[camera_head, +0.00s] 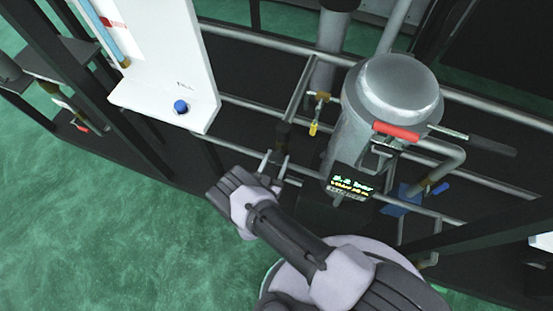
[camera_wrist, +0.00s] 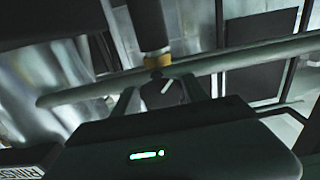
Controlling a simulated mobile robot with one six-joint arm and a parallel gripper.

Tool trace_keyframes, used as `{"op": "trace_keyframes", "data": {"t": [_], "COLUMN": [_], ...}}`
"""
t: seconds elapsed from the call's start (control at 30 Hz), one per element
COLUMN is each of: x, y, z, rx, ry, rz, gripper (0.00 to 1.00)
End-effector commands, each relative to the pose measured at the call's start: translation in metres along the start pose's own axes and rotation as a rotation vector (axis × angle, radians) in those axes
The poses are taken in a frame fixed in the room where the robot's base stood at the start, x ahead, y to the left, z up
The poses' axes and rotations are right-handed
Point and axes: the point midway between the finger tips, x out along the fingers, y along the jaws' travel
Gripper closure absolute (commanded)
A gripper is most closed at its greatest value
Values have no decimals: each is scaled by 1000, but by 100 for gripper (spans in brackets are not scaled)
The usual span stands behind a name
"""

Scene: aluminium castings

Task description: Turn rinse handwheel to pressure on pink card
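My gripper (camera_head: 274,162) reaches toward a dark valve part (camera_head: 283,136) on the pipework left of the metal cylinder. In the wrist view a dark knob with a white mark (camera_wrist: 163,92), probably the rinse handwheel, sits below a brass collar (camera_wrist: 157,61). My two fingers stand apart on either side of it; I see no clear contact. A small black display (camera_head: 351,183) shows green and yellow text, seemingly a bar reading, too small to read surely. A label at the wrist view's lower left (camera_wrist: 24,172) seems to read RINSE. I cannot make out a pink card.
The metal cylinder (camera_head: 375,105) stands right of my gripper, with a red handle (camera_head: 396,131) on it. A yellow-handled valve (camera_head: 314,128) and horizontal rails (camera_head: 250,106) are close by. A white panel (camera_head: 160,60) with a blue knob (camera_head: 181,107) stands left. Green floor lies open at lower left.

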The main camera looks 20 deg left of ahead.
Motion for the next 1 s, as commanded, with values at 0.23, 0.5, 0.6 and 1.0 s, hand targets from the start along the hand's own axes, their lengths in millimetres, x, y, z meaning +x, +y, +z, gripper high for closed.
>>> {"op": "trace_keyframes", "data": {"t": [0.23, 0.5, 0.6, 1.0], "x": [0, 0, 0, 0], "y": [0, 1, 2, 3], "z": [0, 1, 1, 0], "rx": [-16, -148, -228, -532], "ry": [0, 0, 0, -1], "rz": [0, 1, 1, 0], "gripper": [90, 90, 90, 90]}}
